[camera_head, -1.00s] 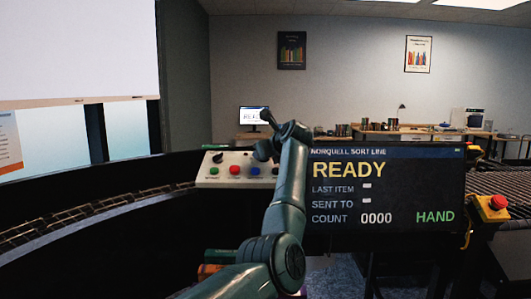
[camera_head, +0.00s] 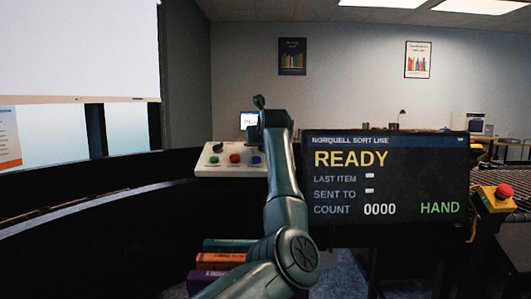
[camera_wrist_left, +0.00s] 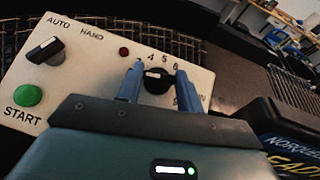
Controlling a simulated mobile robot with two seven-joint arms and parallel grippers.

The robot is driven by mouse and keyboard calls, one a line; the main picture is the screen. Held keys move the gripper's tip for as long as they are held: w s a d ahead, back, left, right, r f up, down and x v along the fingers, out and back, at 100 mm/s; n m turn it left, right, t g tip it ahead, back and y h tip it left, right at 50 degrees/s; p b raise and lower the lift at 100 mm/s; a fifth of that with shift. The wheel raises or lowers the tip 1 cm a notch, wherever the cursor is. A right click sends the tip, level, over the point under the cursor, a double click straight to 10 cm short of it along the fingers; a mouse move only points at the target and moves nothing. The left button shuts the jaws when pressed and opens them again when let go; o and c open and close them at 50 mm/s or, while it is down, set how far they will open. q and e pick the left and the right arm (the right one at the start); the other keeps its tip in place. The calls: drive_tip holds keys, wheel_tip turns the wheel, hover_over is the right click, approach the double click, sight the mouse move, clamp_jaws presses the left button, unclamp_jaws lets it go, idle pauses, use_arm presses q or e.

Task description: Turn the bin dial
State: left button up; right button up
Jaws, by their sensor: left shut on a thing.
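The bin dial (camera_wrist_left: 157,84) is a round black knob with a pale mark, on a cream control panel (camera_wrist_left: 98,92). Numbers 4, 5 and 6 show in the arc beyond it; other labels are partly covered. My left gripper (camera_wrist_left: 159,71) has one blue-grey finger on each side of the dial and is shut on it. In the head view the panel (camera_head: 205,168) shows left of my arm, which hides the dial and the gripper. My right gripper is in neither view.
The panel also has an AUTO/HAND selector (camera_wrist_left: 45,49), a green START button (camera_wrist_left: 29,95) and a small red lamp (camera_wrist_left: 123,52). A screen (camera_head: 385,178) reads READY, count 0000, HAND. Books (camera_head: 222,261) lie below the panel. A red stop button (camera_head: 504,191) stands at right.

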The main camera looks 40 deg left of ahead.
use_arm(q)
drive_tip(key=shift+f+m+t+h+b, duration=0.1)
drive_tip(key=shift+m+t+h+b, duration=0.3)
drive_tip(key=shift+m+b, duration=0.4)
drive_tip(key=shift+a+m, duration=0.1)
drive_tip(key=shift+m, duration=0.2)
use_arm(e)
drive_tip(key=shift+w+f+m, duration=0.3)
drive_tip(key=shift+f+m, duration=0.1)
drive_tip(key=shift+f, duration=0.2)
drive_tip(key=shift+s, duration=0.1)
use_arm(q)
drive_tip(key=o, duration=1)
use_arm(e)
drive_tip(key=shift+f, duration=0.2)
use_arm(q)
drive_tip(key=b+v, duration=0.3)
drive_tip(key=v, duration=0.3)
drive_tip(key=shift+s, duration=0.25)
drive_tip(key=b+v, duration=0.1)
drive_tip(key=v, duration=0.6)
drive_tip(key=shift+a, duration=0.1)
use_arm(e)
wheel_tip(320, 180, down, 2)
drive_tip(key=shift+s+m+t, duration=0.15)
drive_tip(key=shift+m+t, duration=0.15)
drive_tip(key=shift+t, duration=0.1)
